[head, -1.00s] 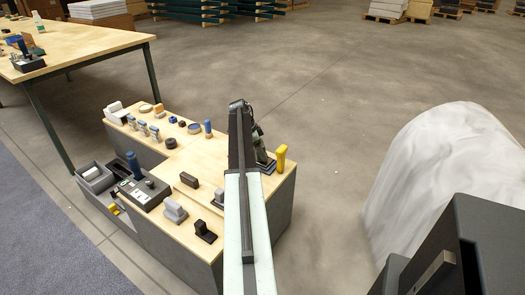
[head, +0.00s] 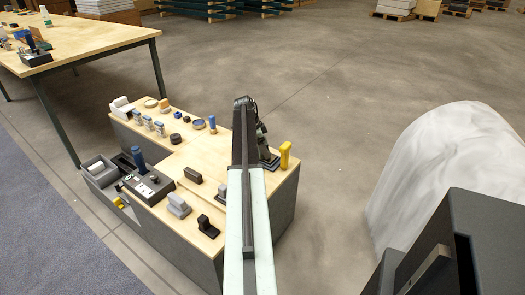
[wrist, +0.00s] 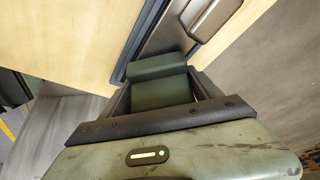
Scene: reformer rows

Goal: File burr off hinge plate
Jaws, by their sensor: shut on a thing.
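My gripper (wrist: 165,88) fills the lower wrist view, its dark and green jaws closed at the right part of the bench top. What it is shut on is mostly hidden, and I cannot name it. Just beyond the jaws lies a grey metal piece with a rounded rim (wrist: 214,16), over a dark-edged strip or tray (wrist: 148,28) on the wood. In the head view my arm hides most of this spot. A dark tray (head: 272,166) shows there beside an upright yellow-handled thing (head: 285,155). I cannot tell the hinge plate, its burr or the file for certain.
The L-shaped bench (head: 185,150) carries several blocks and small tools. A long table (head: 95,50) is at upper left. A white wrapped mound (head: 450,165) stands at right.

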